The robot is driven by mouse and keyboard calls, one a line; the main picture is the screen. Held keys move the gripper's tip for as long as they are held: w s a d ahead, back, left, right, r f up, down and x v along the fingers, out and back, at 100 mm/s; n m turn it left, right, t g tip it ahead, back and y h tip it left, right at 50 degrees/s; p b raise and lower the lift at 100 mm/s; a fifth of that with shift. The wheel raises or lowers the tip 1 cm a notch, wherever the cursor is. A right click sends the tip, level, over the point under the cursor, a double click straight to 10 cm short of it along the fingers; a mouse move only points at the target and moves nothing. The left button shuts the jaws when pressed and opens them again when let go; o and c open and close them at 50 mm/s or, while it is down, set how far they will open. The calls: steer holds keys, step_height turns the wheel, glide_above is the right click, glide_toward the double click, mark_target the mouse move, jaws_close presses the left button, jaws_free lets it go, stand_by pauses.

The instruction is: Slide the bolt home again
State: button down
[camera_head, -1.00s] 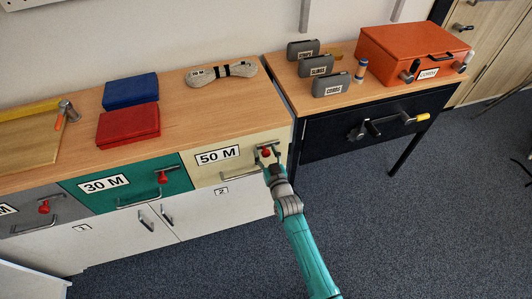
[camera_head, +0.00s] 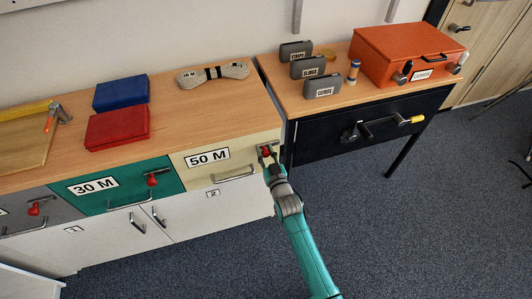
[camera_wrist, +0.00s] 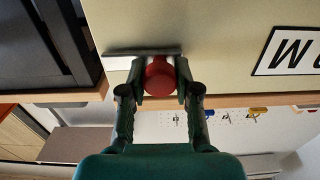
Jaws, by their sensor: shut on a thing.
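The 50 M drawer (camera_head: 236,162) has a cream front and looks shut. Its bolt has a red knob (camera_head: 266,153) on a metal plate near the drawer's right edge. My gripper (camera_head: 268,164) is at this knob. In the wrist view the red knob (camera_wrist: 160,77) sits between the two dark fingers of my gripper (camera_wrist: 160,88), which are closed on its sides. A grey strip of the bolt plate (camera_wrist: 142,51) shows just beyond the knob. The bolt's tip and its catch are hidden or too small to tell.
The teal 30 M drawer (camera_head: 92,200) has its own red-knobbed bolt. Right of the 50 M drawer, across a narrow gap, stands a dark bench drawer (camera_head: 325,142) with a crank-like handle (camera_head: 383,125). A coiled rope (camera_head: 213,74) lies on the worktop. The floor in front is clear.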

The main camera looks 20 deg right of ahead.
steer(key=shift+d, duration=0.15)
steer(key=c, duration=0.8)
jaws_free()
steer(key=shift+d, duration=0.15)
steer(key=shift+s, duration=0.1)
steer(key=s, duration=1.1)
steer(key=shift+s, duration=0.4)
